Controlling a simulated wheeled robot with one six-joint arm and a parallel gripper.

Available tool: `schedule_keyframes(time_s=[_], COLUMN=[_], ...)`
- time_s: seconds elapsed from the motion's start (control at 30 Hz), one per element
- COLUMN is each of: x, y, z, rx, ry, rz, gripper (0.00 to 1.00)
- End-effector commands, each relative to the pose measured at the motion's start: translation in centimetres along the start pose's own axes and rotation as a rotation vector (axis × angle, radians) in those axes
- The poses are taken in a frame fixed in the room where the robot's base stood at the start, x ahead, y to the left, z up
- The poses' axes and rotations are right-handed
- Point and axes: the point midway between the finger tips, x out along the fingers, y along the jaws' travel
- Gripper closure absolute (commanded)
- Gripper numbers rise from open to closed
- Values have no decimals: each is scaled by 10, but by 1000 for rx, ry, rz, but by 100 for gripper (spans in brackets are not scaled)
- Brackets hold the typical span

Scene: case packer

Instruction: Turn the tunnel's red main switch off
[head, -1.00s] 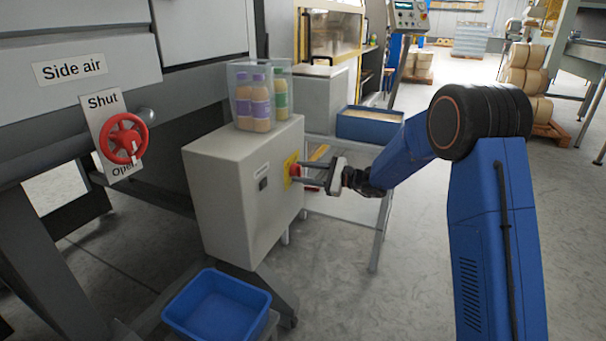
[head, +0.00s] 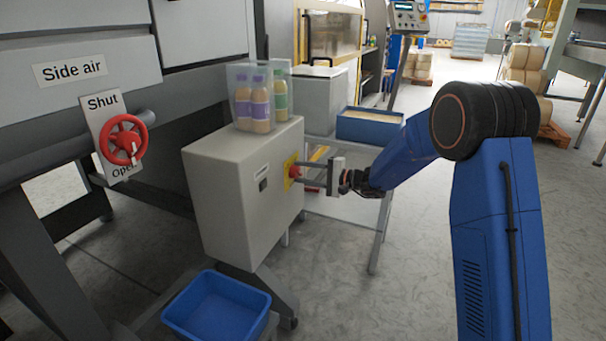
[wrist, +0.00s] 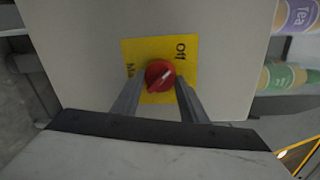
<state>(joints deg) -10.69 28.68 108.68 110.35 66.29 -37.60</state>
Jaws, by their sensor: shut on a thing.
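The red main switch (wrist: 159,74) sits on a yellow plate (wrist: 128,52) in the wrist view. The word "Off" shows on the plate, and a second word is partly hidden by a finger. A pale mark on the knob slants between the two fingers. In the head view the switch (head: 294,172) is on the right face of a grey cabinet (head: 225,200). My gripper (wrist: 160,88) has one finger on each side of the knob and is shut on it. In the head view my gripper (head: 303,176) reaches the switch from the right.
A clear bin of bottles (head: 237,75) stands on the cabinet. A blue tub (head: 215,305) is below it. A red valve wheel (head: 124,140) is at the left, by "Shut" and "Open" labels. Open floor (head: 400,270) lies right of the cabinet.

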Motion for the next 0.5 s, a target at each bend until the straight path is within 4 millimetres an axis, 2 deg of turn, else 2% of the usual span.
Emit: schedule_keyframes(time_s=[0.5], x=[0], y=[2], z=[1], rx=[-43], ry=[3], rz=[3], gripper=[83])
